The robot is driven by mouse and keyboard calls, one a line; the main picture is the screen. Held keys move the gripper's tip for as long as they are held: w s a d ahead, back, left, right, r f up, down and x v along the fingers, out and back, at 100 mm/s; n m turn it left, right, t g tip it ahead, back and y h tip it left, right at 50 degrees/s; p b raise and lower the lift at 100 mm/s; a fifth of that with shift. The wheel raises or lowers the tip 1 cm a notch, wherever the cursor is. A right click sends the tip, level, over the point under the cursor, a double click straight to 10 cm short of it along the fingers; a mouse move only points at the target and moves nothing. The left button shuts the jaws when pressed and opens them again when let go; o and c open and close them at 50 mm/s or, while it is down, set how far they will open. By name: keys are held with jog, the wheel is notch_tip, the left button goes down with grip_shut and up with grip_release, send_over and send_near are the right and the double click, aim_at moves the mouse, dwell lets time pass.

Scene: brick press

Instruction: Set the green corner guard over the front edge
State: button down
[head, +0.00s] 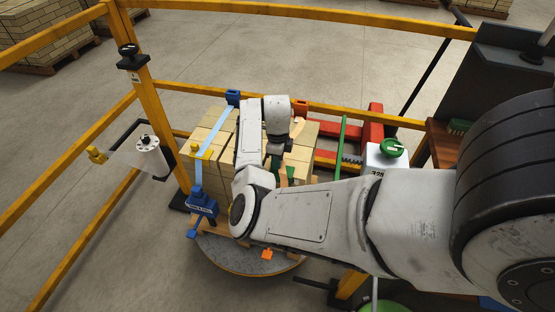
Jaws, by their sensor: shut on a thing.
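The stack of pale bricks (213,119) stands on a wooden pallet in the head view, left of centre. My gripper (283,156) points down over the right part of the stack. It is shut on a green piece, which I take to be the green corner guard (289,171); only a small part shows below the jaws. My arm crosses in front and hides much of the stack's front edge near it. I cannot tell whether the guard touches the edge.
A blue strap (215,130) with a blue ratchet (202,205) runs over the stack's left side. Yellow rails (165,95) fence it. A white post with a green knob (392,148) stands to the right. A film roll (149,157) is at left.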

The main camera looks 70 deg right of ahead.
jog(key=shift+f, duration=0.1)
jog(key=c, duration=0.9)
grip_release()
jog(key=shift+c, duration=0.2)
notch_tip(320, 180, up, 11)
jog(key=b, duration=0.1)
jog(key=shift+f, duration=0.1)
